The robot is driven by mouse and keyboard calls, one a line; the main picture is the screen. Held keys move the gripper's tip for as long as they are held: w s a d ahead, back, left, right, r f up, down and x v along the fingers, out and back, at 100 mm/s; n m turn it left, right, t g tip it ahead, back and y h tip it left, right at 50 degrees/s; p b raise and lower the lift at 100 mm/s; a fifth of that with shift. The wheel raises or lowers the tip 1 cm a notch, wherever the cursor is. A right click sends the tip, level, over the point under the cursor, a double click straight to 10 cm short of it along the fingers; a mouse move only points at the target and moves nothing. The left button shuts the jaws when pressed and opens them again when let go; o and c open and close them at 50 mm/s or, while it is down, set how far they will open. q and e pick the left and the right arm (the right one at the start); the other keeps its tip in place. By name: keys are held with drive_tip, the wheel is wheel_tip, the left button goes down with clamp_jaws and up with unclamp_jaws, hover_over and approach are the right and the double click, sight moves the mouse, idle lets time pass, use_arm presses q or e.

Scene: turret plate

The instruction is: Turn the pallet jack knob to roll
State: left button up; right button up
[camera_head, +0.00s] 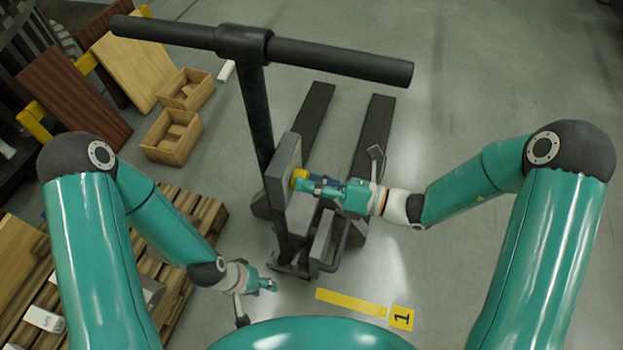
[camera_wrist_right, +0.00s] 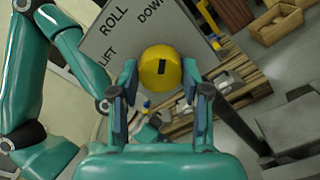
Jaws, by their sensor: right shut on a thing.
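The pallet jack (camera_head: 258,110) stands ahead with a black T-handle and a grey plate (camera_head: 284,165) on its column. The yellow knob (camera_head: 299,178) sits on this plate. In the right wrist view, the knob (camera_wrist_right: 155,80) has a short black mark, roughly upright in the picture. The plate there (camera_wrist_right: 135,40) reads LIFT at left, ROLL at upper left and DOWN at the top. My right gripper (camera_head: 308,184) is shut on the knob, with a finger on each side of it. My left gripper (camera_head: 268,285) hangs low, left of the jack's base, apart from it; its finger opening is unclear.
Wooden pallets (camera_head: 180,287) lie at left. Two wooden boxes (camera_head: 172,137) and leaning boards (camera_head: 137,68) stand at the back left. The jack's forks (camera_head: 372,130) extend away. A yellow floor strip (camera_head: 350,303) lies in front. Floor at right is clear.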

drive_tip(key=shift+a, duration=0.15)
drive_tip(key=shift+a+n+b, duration=0.15)
drive_tip(key=shift+n+b, duration=2.2)
drive_tip(key=shift+n, duration=0.15)
drive_tip(key=shift+a+n+b, duration=0.1)
drive_tip(key=shift+n+b, duration=2.2)
drive_tip(key=shift+n, duration=0.2)
drive_tip(key=o, duration=1.1)
drive_tip(key=shift+o, duration=0.3)
